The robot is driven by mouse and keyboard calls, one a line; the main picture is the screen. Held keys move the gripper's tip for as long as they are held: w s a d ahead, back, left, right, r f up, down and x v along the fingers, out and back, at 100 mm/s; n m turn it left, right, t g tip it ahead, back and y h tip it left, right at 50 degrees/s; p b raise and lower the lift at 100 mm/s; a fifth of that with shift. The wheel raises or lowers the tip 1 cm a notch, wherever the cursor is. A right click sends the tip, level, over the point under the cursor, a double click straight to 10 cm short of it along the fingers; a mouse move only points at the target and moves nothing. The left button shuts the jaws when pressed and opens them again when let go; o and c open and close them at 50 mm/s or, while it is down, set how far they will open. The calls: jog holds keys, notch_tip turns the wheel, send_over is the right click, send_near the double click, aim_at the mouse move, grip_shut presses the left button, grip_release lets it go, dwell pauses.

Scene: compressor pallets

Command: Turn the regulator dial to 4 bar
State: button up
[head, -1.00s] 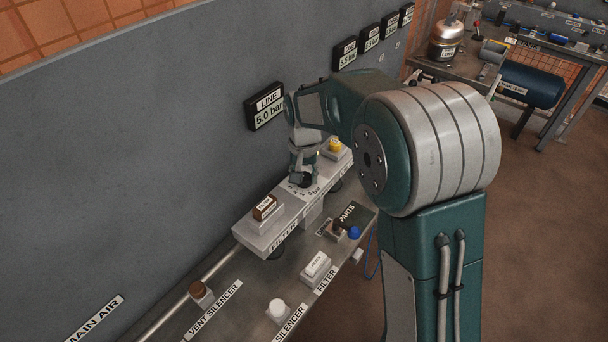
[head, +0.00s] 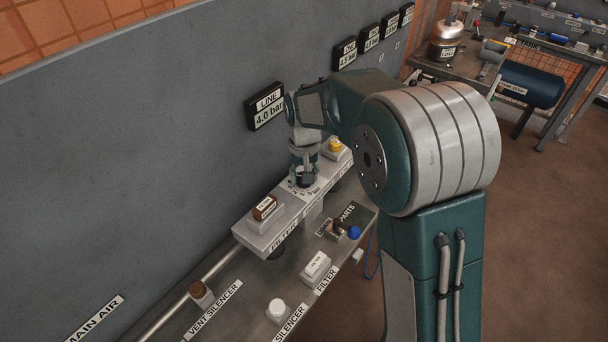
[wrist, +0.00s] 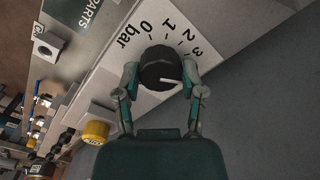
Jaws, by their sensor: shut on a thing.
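The regulator dial is a round black knob (wrist: 160,68) with a white pointer line, set on a white scale plate (wrist: 185,32) marked 0 bar, 1, 2 and 3. Higher marks are hidden in the wrist view. My gripper (wrist: 160,80) is shut on the dial, one finger on each side. In the head view my gripper (head: 303,178) points down onto the same plate, and the dial is mostly covered. The pointer line runs toward the right finger, past the 3. The LINE display (head: 267,108) on the wall reads 4.0 bar.
A brown-topped block (head: 264,207) sits at the near end of the regulator housing, and a yellow knob (head: 335,145) beyond it. A parts tray (head: 353,214), a filter block (head: 316,267) and a white silencer (head: 277,308) lie on the bench. The grey wall (head: 150,140) is close behind.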

jog(key=o, duration=1.1)
jog(key=shift+w+a, duration=0.1)
jog(key=shift+a, duration=0.05)
jog(key=shift+o, duration=0.2)
notch_tip(320, 180, up, 12)
jog(key=shift+f, duration=0.1)
jog(key=s+d+r+t, duration=0.3)
jog(key=s+d+r, duration=0.3)
jog(key=s+d, duration=0.45)
jog(key=s+d+f+t, duration=0.1)
jog(key=s+d, duration=0.1)
jog(key=s, duration=0.5)
jog(key=s+d+f+m+t, duration=0.1)
jog(key=s+d+f, duration=0.1)
jog(key=s, duration=0.6)
jog(key=shift+s+d+f+t, duration=0.15)
jog(key=shift+t, duration=0.15)
